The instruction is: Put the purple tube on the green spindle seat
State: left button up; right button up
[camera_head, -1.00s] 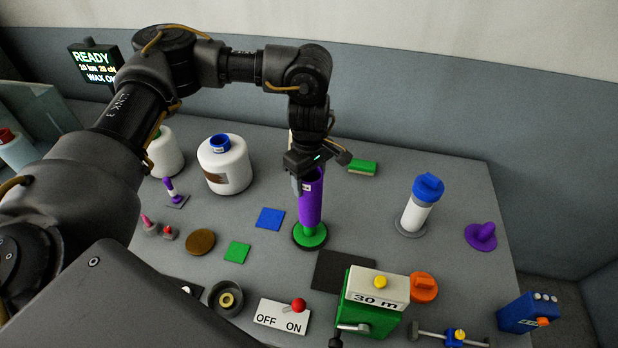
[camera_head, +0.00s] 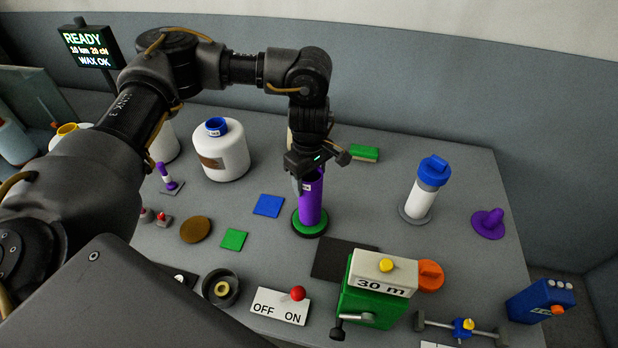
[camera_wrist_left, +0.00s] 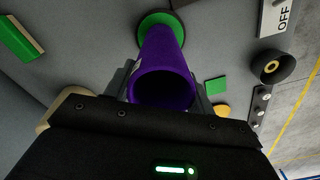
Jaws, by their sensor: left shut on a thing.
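The purple tube (camera_head: 311,203) stands upright at the green spindle seat (camera_head: 309,231), a green disc on a dark round base. The tube's lower end is down at the green disc, and the seat's upper part is hidden by it. My left gripper (camera_head: 308,172) is shut on the tube's upper end from above. In the left wrist view the tube (camera_wrist_left: 162,82) shows its open top, with the green seat (camera_wrist_left: 153,22) around its far end. My right gripper is not in view.
Blue (camera_head: 268,206) and green (camera_head: 233,239) flat squares lie left of the seat. A dark mat (camera_head: 340,258) and a green machine marked 30 m (camera_head: 368,300) are close in front. A white bobbin with blue cap (camera_head: 423,195) stands right. A white jar (camera_head: 221,152) stands behind left.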

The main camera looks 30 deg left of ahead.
pick_arm(q)
jog(key=shift+f, duration=0.3)
dwell(0.4)
jog(key=o, duration=1.4)
notch_tip(320, 180, up, 11)
jog(key=b, duration=0.2)
jog(key=shift+f, duration=0.1)
